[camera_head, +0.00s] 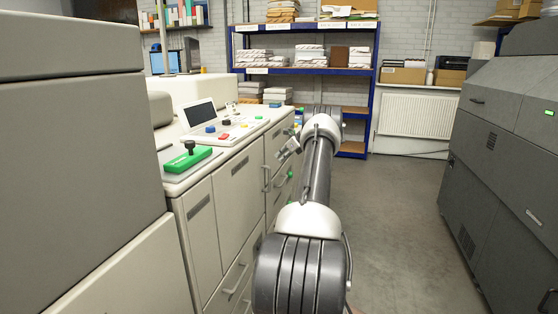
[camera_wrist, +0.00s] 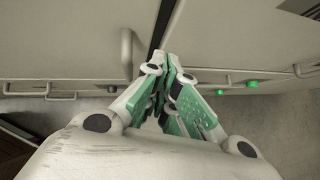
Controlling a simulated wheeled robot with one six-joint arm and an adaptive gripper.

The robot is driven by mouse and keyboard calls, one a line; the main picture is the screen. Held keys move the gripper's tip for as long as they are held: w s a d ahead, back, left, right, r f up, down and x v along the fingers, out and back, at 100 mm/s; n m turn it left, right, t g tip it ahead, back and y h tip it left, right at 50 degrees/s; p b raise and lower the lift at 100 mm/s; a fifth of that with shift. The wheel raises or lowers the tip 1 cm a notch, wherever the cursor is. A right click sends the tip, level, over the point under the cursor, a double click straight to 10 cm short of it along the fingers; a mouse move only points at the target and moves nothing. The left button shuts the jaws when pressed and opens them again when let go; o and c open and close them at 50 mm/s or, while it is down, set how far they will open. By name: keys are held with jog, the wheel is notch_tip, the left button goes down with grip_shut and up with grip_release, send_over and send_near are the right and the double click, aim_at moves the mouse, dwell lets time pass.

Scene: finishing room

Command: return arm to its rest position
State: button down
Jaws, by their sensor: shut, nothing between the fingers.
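My gripper (camera_wrist: 172,68) is shut and empty in the wrist view. Its two fingers, with green pads, meet near the picture's middle in front of pale cabinet fronts. In the head view my arm (camera_head: 318,165) stretches forward over the aisle, alongside the pale machine (camera_head: 232,207) on the left. The arm's far end is beside that machine's cabinet doors and drawers. The fingers are too small and partly hidden there to make out clearly. I cannot tell whether they touch the cabinet.
A control panel (camera_head: 226,129) with knobs tops the pale machine. A dark grey machine (camera_head: 505,150) stands on the right. A blue shelf rack (camera_head: 306,71) with paper stacks and a white radiator (camera_head: 415,116) are at the back. The grey floor (camera_head: 395,215) right of my arm is clear.

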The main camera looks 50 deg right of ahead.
jog(key=d+v, duration=0.1)
jog(key=v, duration=0.6)
jog(key=shift+d+r, duration=0.25)
jog(key=shift+s, duration=0.1)
